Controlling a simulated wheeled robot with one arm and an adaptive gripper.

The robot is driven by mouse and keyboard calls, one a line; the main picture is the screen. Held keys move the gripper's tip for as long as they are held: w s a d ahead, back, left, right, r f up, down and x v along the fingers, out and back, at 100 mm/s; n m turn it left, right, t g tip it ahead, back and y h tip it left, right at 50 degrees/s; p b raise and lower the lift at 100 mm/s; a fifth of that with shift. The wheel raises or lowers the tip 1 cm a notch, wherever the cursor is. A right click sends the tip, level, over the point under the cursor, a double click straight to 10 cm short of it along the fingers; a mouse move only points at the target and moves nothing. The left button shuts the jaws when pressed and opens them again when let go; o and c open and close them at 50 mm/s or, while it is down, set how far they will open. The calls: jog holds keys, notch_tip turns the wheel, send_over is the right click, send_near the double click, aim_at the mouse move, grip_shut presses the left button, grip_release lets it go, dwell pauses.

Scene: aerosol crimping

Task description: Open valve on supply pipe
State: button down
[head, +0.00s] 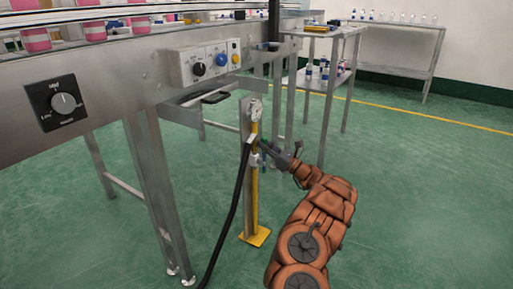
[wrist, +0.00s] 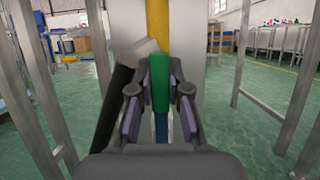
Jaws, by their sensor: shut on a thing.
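The yellow supply pipe (head: 254,190) stands upright on a yellow foot beside the steel machine frame, with a round gauge (head: 255,110) at its top. The pipe also shows in the wrist view (wrist: 157,22), behind my gripper. A green valve handle (wrist: 160,82) stands upright in the wrist view, between my fingers. My gripper (wrist: 160,95) is shut on this handle. In the head view my gripper (head: 268,152) reaches the pipe from the right, below the gauge, and mostly hides the handle. A black hose (head: 236,200) joins the pipe near the valve and runs down to the floor.
The machine's steel side (head: 110,85) carries a dial (head: 64,103) and a control box (head: 210,62) at left. A steel side table (head: 318,80) with bottles stands behind the pipe. Green floor is clear to the right.

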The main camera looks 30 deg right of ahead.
jog(key=shift+a, duration=0.1)
dwell(0.4)
jog(key=c, duration=1.1)
grip_release()
jog(key=shift+s, duration=0.1)
jog(key=v, duration=1.2)
